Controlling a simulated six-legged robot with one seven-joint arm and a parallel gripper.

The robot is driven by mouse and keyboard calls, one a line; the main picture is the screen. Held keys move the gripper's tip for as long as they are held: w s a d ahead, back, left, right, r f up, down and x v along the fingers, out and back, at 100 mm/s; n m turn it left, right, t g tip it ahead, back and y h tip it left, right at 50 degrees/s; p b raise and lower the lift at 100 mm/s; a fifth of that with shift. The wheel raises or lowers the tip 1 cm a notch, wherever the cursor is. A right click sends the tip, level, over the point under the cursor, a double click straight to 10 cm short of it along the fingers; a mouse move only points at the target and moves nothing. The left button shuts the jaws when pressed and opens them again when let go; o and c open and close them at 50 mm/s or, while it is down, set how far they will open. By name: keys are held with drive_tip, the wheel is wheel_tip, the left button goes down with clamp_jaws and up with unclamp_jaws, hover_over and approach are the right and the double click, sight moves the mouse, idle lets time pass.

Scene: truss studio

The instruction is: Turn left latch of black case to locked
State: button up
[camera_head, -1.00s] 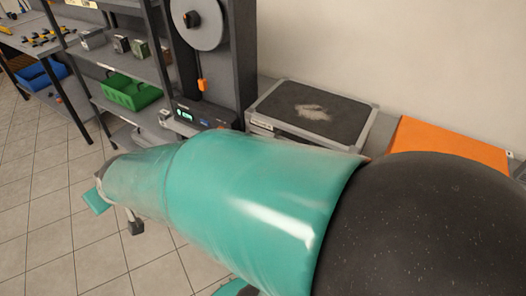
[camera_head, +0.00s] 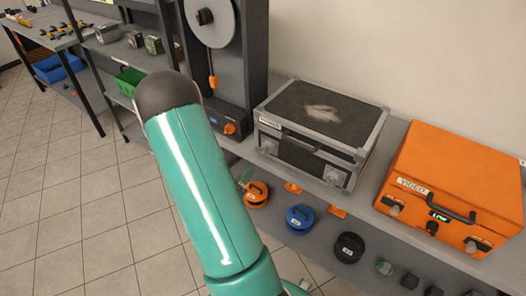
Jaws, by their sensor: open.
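The black case (camera_head: 310,152), with grey metal edges and a white label, sits closed on the bench against the wall. Its left latch (camera_head: 268,146) is a small grey fitting at the front left; its turn position is too small to tell. The right latch (camera_head: 333,175) is at the front right, with a dark handle between them. My teal arm rises left of the case and hides most of my gripper. A small green piece, seemingly a fingertip of my gripper (camera_head: 245,179), shows beside the arm, below and left of the left latch, apart from it. The jaws are open.
An orange case (camera_head: 454,187) stands to the right on the bench. Rolls of orange (camera_head: 257,194), blue (camera_head: 300,218) and black (camera_head: 350,247) tape are lower in front. A dark rack with a reel (camera_head: 211,22) stands left of the black case. Tiled floor is clear at left.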

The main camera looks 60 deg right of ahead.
sight(264, 151)
drive_tip(key=d, duration=0.9)
drive_tip(key=s+d, duration=0.1)
drive_tip(key=d, duration=0.3)
drive_tip(key=shift+d, duration=0.4)
drive_tip(key=c, duration=1)
